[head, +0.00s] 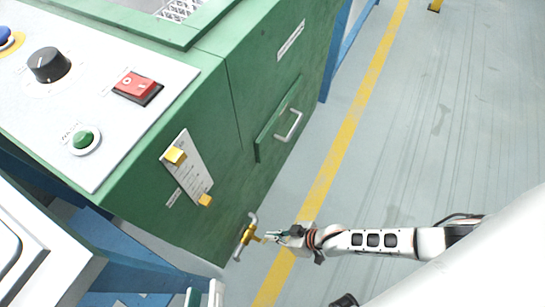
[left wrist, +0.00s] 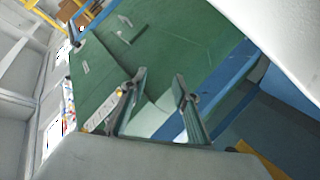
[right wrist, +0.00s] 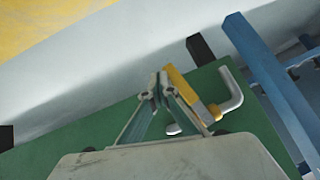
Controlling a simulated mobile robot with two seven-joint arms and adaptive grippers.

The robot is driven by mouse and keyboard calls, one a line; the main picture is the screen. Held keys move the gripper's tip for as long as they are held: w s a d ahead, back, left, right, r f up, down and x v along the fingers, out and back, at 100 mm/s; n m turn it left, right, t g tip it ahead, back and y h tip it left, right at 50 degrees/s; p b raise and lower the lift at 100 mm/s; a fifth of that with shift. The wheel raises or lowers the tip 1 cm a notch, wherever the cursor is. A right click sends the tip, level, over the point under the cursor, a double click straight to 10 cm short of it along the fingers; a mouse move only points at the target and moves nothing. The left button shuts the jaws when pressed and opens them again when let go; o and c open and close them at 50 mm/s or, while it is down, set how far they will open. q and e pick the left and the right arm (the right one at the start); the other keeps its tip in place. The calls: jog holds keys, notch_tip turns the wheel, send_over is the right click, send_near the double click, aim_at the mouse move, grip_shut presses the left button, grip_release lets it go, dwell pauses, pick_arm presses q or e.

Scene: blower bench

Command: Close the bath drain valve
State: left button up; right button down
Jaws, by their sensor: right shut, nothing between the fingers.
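The drain valve (head: 247,236) is low on the green cabinet's side, with a yellow part and a bent grey pipe. In the right wrist view its yellow part (right wrist: 186,88) lies right beside my fingertips, with the grey elbow (right wrist: 234,92) to the right. My right gripper (head: 270,237) is shut and empty, its tips close to the yellow part; I cannot tell if they touch. My left gripper (head: 205,295) shows only partly at the head view's bottom edge. In the left wrist view its fingers (left wrist: 157,85) are apart with nothing between them.
The green cabinet (head: 265,75) carries a control panel with a black knob (head: 48,65), a red switch (head: 137,86) and a green button (head: 84,139). A drawer handle (head: 290,125) sticks out above the valve. Blue frame legs (right wrist: 275,85) stand near it. The floor at right is clear.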

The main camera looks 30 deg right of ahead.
pick_arm(q)
jog(key=shift+w+d+n, duration=0.1)
jog(key=shift+d+n, duration=0.1)
jog(key=shift+n, duration=0.3)
pick_arm(e)
jog(key=shift+s+a+f, duration=0.15)
jog(key=shift+a, duration=0.05)
pick_arm(q)
jog(key=shift+d+r, duration=0.1)
pick_arm(e)
jog(key=shift+y, duration=0.3)
jog(key=shift+m, duration=0.3)
